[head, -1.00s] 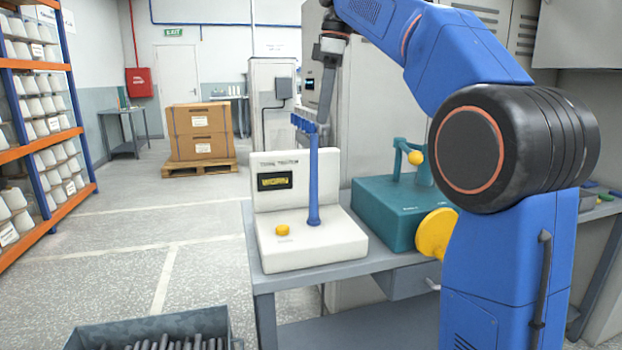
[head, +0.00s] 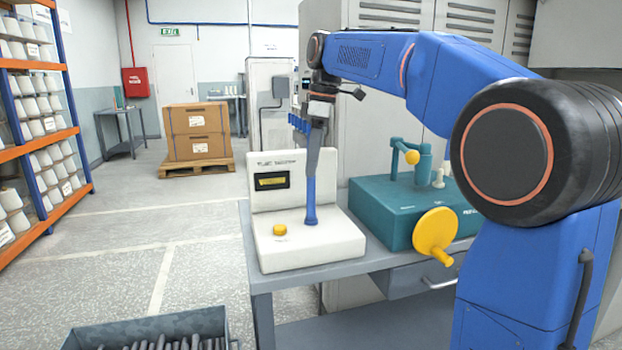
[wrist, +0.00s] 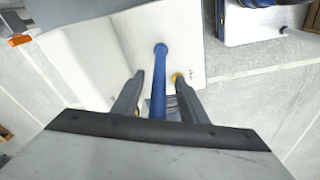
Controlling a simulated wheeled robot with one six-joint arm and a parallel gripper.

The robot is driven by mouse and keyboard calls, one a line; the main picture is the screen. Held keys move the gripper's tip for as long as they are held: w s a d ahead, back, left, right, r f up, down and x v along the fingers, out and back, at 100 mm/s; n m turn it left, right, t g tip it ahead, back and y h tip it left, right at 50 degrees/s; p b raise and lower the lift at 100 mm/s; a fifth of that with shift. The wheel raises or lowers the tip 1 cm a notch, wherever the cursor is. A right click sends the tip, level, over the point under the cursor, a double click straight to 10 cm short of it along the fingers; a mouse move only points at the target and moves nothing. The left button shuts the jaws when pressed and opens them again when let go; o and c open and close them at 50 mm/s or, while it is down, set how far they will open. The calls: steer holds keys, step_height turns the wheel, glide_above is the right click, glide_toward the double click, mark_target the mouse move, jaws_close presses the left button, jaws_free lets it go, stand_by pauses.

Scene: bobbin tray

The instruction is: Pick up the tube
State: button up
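A slim blue tube (head: 311,205) with a flared foot stands upright on the white tester (head: 330,238). It also shows in the wrist view (wrist: 159,75) as a blue rod running between my two fingers. My gripper (head: 313,165) points down over the tube, and a grey finger hides its upper part in the head view. In the wrist view my gripper (wrist: 158,88) is open, with a finger on each side of the tube and gaps showing.
The tester has a yellow knob (head: 280,230) and a display (head: 272,181). A teal machine (head: 385,205) with a yellow handwheel (head: 436,235) stands to the right on the grey table (head: 262,285). A crate (head: 215,322) of several grey rods sits at front left.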

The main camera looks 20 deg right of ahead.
steer(key=shift+w+a+f, duration=0.1)
steer(key=shift+a+f, duration=0.1)
steer(key=shift+f, duration=1.15)
jaws_close()
steer(key=shift+r, duration=0.15)
